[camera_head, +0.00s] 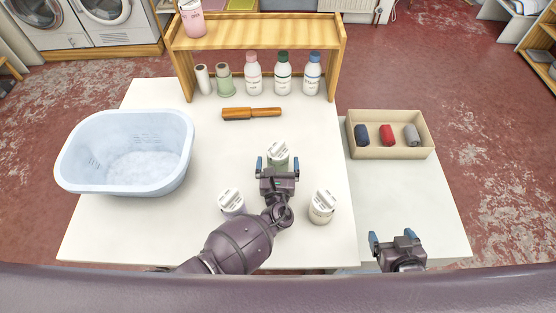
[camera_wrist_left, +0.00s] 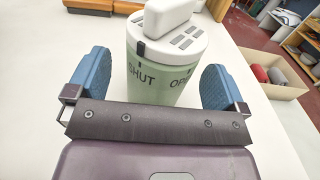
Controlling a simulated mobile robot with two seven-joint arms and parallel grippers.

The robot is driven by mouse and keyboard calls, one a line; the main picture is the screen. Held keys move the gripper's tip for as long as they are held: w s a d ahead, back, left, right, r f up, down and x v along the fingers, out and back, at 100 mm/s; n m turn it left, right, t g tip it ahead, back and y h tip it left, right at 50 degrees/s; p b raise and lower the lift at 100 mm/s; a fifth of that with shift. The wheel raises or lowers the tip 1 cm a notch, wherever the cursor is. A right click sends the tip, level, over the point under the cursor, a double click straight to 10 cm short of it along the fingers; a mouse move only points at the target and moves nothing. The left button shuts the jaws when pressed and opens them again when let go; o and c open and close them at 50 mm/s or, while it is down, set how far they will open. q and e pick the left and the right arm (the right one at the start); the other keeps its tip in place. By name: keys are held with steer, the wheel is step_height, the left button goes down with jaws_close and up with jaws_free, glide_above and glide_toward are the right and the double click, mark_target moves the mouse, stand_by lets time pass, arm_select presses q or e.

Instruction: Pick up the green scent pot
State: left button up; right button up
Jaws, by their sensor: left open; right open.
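The green scent pot (camera_head: 277,155) stands upright on the white table, with a white slotted lid and a raised handle. In the left wrist view the pot (camera_wrist_left: 162,72) shows the words "SHUT" and "OP..." on its pale green side. My left gripper (camera_head: 277,168) is open at the pot, with a blue finger on each side of it. In the left wrist view the open jaws (camera_wrist_left: 155,82) face the pot, and gaps show between it and both fingers. The pot's lower part is hidden by the gripper. My right gripper (camera_head: 396,240) is open and empty at the lower right.
Two similar pots, a grey-white one (camera_head: 231,202) and a cream one (camera_head: 322,207), flank my left gripper. A blue tub (camera_head: 75,165) stands left. A wooden-handled brush (camera_head: 251,113) and a wooden shelf (camera_head: 340,60) with bottles are behind. A beige tray (camera_head: 392,153) holds three rolls.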

mark_target(278, 148)
arm_select(q)
steer(key=shift+w, duration=0.75)
steer(key=c, duration=1)
steer(key=shift+c, duration=0.2)
steer(key=shift+r, duration=0.2)
steer(key=shift+c, duration=0.7)
steer(key=shift+r, duration=4.8)
